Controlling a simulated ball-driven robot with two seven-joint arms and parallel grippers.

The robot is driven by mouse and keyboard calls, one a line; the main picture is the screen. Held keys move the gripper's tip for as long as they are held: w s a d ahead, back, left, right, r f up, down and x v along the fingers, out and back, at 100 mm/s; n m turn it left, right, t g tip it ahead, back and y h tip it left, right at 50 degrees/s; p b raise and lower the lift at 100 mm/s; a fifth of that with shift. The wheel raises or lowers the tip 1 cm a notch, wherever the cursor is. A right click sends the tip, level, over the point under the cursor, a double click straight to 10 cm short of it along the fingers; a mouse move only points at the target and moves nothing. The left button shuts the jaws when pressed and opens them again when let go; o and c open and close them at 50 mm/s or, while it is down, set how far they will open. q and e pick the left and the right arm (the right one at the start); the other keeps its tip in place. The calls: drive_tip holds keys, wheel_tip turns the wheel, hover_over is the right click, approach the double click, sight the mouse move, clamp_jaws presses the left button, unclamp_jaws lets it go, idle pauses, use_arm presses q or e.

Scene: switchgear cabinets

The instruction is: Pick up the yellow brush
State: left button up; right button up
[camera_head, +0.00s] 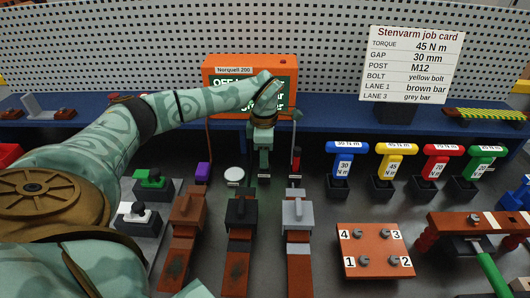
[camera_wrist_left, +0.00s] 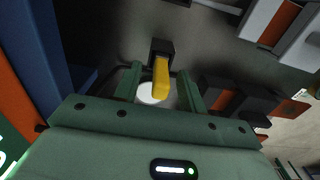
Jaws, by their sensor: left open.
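In the left wrist view, a yellow handle (camera_wrist_left: 161,78), seemingly the yellow brush, stands with its far end at a dark block (camera_wrist_left: 160,48). It shows between the two open fingers of my left gripper (camera_wrist_left: 158,88), with gaps visible on both sides. In the head view, my left gripper (camera_head: 263,160) points down in front of the blue shelf, and the brush is hidden behind it. I cannot tell how deep the fingers reach along the handle. My right gripper does not show.
Switch units (camera_head: 240,212) stand in front. An orange box (camera_head: 225,83) sits behind. Coloured T-handled tools (camera_head: 396,165) stand at right.

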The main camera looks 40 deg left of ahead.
use_arm(q)
clamp_jaws()
wheel_tip(320, 180, up, 10)
drive_tip(key=shift+r+p, duration=0.1)
drive_tip(key=shift+p, duration=1.1)
